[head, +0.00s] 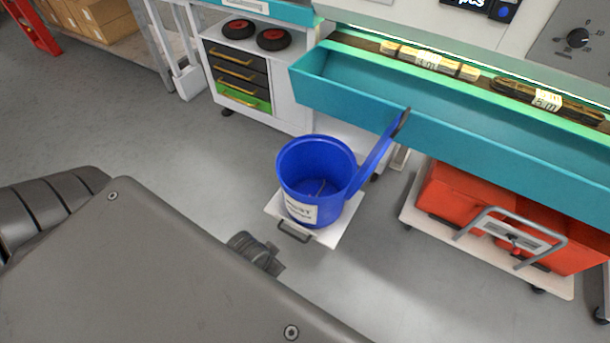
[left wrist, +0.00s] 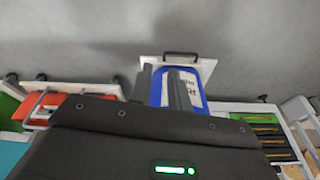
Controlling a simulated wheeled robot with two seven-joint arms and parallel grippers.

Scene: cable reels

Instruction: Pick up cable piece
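A blue waste bin (head: 302,201) stands on a white board (head: 345,224) with its lid swung open to the right. Thin brownish strands (head: 321,188) lie inside at the bottom; I cannot tell if they are cable pieces. Labelled cable bundles lie on the shelf above the teal trough, one marked 4 m (head: 428,62) and one 5 m (head: 548,102). In the left wrist view my left gripper (left wrist: 161,72) has its two fingers apart with nothing visible between them. The blue bin (left wrist: 192,84) shows behind the fingers. My right gripper is in neither view.
The teal trough (head: 420,120) juts out behind the bin. Red crates (head: 465,195) sit on a wheeled cart to the right. A drawer cabinet (head: 213,50) with red-and-black reels stands at the back left. Grey floor is clear left of the bin.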

